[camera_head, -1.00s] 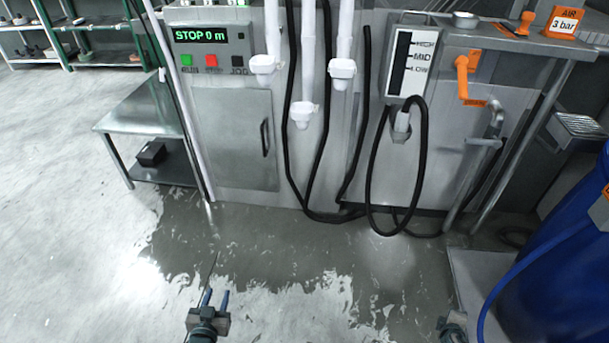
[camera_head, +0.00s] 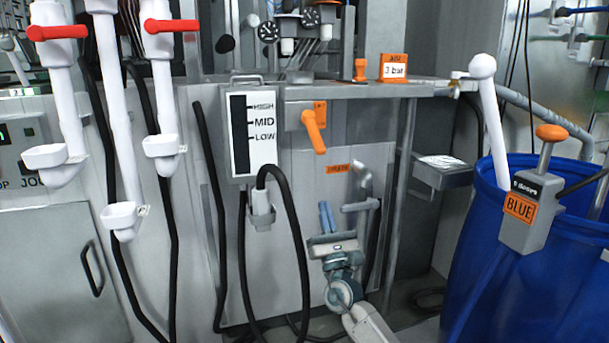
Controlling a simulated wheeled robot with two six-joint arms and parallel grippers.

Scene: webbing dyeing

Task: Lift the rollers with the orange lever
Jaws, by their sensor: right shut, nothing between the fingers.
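An orange lever handle (camera_head: 314,131) hangs tilted downward from an orange bracket on the front of the grey machine. A second, small orange handle (camera_head: 361,70) stands on the machine's top ledge beside the "AIR 3 bar" sign (camera_head: 394,67). Rollers (camera_head: 289,29), partly seen, are at the top of the view behind the ledge. My right gripper (camera_head: 326,216) is shut and empty, with its fingers pointing up. In the picture it is below the orange lever, near a grey drain pipe, and apart from the lever. My left gripper is not in view.
A level gauge (camera_head: 254,135) marked HIGH, MID and LOW is left of the lever. Black hoses (camera_head: 290,215) hang below it. White pipes with red handles (camera_head: 172,25) are at left. A blue barrel (camera_head: 540,290) with a dosing pump (camera_head: 530,215) is at right.

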